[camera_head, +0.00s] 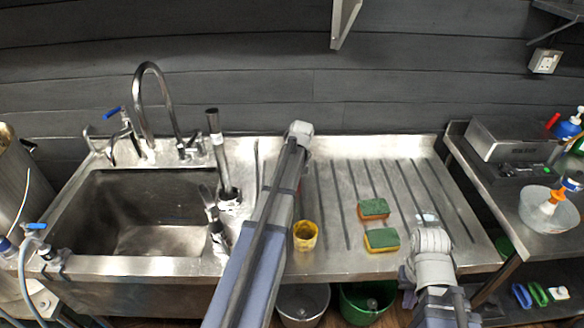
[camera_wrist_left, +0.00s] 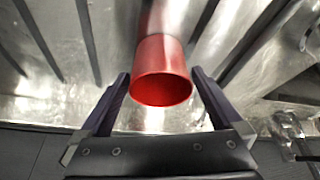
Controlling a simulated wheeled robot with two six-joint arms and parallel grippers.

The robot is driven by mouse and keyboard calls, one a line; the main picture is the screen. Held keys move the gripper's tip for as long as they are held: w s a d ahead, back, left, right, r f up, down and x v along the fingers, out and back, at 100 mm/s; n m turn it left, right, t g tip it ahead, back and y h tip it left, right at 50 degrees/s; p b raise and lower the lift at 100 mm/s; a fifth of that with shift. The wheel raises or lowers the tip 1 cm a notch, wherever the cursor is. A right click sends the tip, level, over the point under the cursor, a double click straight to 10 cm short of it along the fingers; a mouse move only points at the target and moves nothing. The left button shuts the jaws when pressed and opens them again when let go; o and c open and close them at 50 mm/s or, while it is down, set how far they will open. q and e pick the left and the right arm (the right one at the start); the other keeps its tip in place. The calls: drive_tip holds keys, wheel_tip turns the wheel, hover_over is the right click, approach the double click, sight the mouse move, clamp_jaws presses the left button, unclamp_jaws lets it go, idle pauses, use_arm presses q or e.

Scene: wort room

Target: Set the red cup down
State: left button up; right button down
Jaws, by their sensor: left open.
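The red cup (camera_wrist_left: 162,72) is in the left wrist view, with its round open rim toward the camera. My left gripper (camera_wrist_left: 159,73) is open, with one dark finger on each side of the cup. I see gaps between the fingers and the cup's rim. In the head view my left arm covers nearly all of the cup; a sliver of red (camera_head: 305,150) shows beside the arm's far end, at the back of the ribbed drainboard (camera_head: 340,190). My right gripper (camera_head: 428,217) is low over the drainboard's right part; its fingers are not clear.
A yellow cup (camera_head: 305,237) and two green-topped sponges (camera_head: 374,208) (camera_head: 381,239) are on the drainboard. The sink (camera_head: 130,210) and its tap (camera_head: 150,110) are at left. A side table (camera_head: 540,225) with a bowl is at right. The back-right drainboard is clear.

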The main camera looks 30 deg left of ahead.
use_arm(q)
drive_tip(key=p+v, duration=0.9)
drive_tip(key=v, duration=0.2)
drive_tip(key=shift+r+p, duration=0.15)
drive_tip(key=shift+p, duration=0.25)
drive_tip(key=s+d+m+g, duration=0.1)
drive_tip(key=s+d+m, duration=0.3)
drive_tip(key=s+d, duration=0.4)
drive_tip(key=s+d+f+m+g+h, duration=0.1)
drive_tip(key=s+d+m, duration=0.4)
drive_tip(key=d, duration=0.9)
drive_tip(key=s+d+m+g+h, duration=0.1)
drive_tip(key=s+d+m, duration=0.3)
drive_tip(key=s+d, duration=0.7)
drive_tip(key=shift+s+d+f+m, duration=0.25)
drive_tip(key=shift+f+m, duration=0.1)
drive_tip(key=shift+m, duration=0.05)
